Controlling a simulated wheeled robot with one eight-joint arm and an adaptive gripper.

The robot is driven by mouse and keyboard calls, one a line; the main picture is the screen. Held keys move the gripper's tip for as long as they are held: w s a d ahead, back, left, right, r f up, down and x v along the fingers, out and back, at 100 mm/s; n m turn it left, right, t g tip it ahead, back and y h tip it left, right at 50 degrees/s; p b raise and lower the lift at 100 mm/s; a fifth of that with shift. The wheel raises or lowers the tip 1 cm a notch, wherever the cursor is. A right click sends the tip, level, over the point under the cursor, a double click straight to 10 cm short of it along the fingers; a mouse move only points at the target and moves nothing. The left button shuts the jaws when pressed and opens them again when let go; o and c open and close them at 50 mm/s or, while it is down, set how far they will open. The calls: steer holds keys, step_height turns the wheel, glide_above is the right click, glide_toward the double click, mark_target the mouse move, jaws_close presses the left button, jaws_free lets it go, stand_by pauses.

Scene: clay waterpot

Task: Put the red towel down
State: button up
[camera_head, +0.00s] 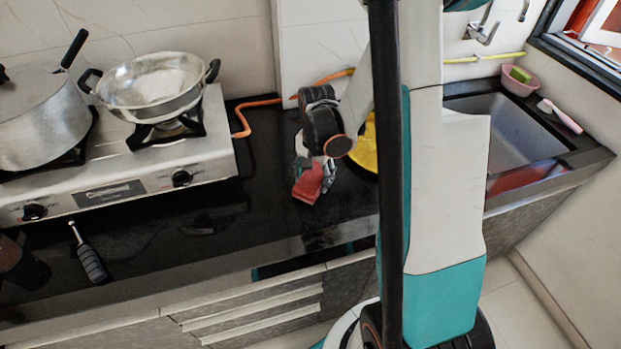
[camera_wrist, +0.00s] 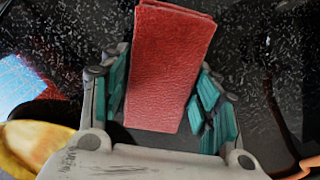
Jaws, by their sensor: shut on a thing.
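The red towel (camera_head: 308,184) is a small folded cloth. In the head view it hangs at my gripper (camera_head: 314,175), over the black countertop (camera_head: 270,215) between the stove and the sink. In the wrist view the towel (camera_wrist: 170,65) stands between the two teal-padded fingers of my gripper (camera_wrist: 165,100), which are shut on it. Its far end sticks out past the fingertips. I cannot tell whether its lower end touches the counter.
A stove (camera_head: 130,165) with a pot (camera_head: 40,115) and a pan (camera_head: 155,85) stands to the left. A yellow object (camera_head: 365,150) lies right of my gripper. An orange hose (camera_head: 243,118) runs behind. A dark-handled tool (camera_head: 90,262) lies front left. The sink (camera_head: 515,135) is at right.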

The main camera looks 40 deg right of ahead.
mark_target(314, 175)
steer(key=shift+f, duration=0.25)
steer(key=o, duration=1.3)
steer(key=shift+r, duration=0.1)
step_height(314, 175, up, 12)
steer(key=p, duration=0.4)
steer(key=shift+r, duration=0.15)
